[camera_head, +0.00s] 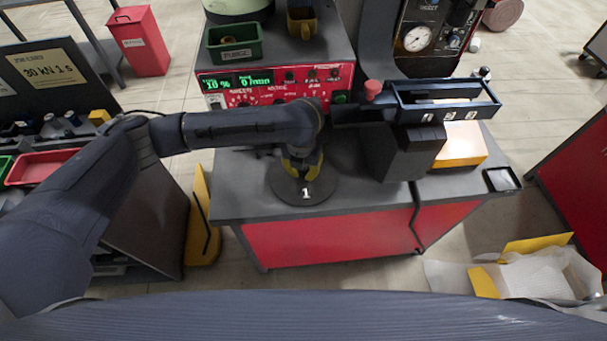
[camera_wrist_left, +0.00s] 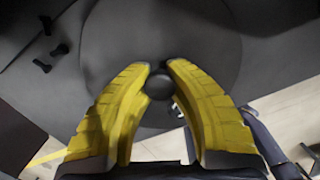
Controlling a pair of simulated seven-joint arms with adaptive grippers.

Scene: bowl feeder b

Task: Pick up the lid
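The lid (camera_head: 303,190) is a dark grey round disc with a white "1" near its front edge. It shows at the grey bench top, in front of the red control box. In the left wrist view the lid (camera_wrist_left: 218,45) fills the upper middle, with a black round knob (camera_wrist_left: 160,86) near the fingertips. My left gripper (camera_head: 302,171) points down over the lid's middle. Its yellow fingers (camera_wrist_left: 160,70) are closed in around the knob, one on each side, and appear to touch it. I cannot tell whether the lid is clear of the bench. My right gripper is out of view.
The red control box (camera_head: 280,84) carries a green bin (camera_head: 234,42) and stands behind the lid. A blue tray (camera_head: 443,99) and dark block (camera_head: 402,150) stand to the right. A yellow panel (camera_head: 204,215) is left of the bench (camera_head: 235,190).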

